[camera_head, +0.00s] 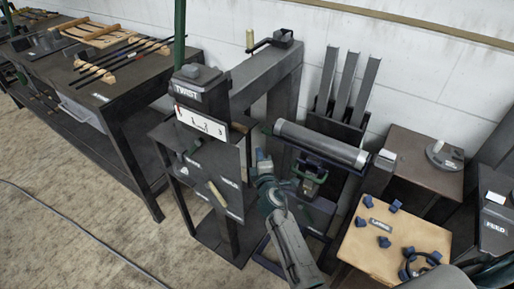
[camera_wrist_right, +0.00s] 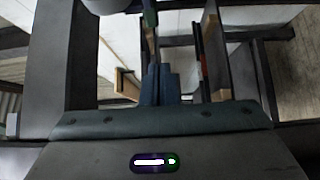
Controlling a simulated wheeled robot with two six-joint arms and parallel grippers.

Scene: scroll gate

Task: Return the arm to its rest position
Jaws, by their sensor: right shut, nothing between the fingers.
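My right arm (camera_head: 293,246) reaches in from the bottom of the head view. Its gripper (camera_head: 262,158) points up and away, in front of the dark frame and just right of the panel with the small handles. In the right wrist view the two blue-grey fingers (camera_wrist_right: 159,84) are together and hold nothing. My left gripper is not in view.
The TWIST post (camera_head: 198,82) and its handled panel (camera_head: 212,170) stand close left of the gripper. A grey roller (camera_head: 322,143) lies right of it, above a green-black device (camera_head: 311,174). A wooden-topped table (camera_head: 372,262) with blue knobs stands at right. Floor is open at left.

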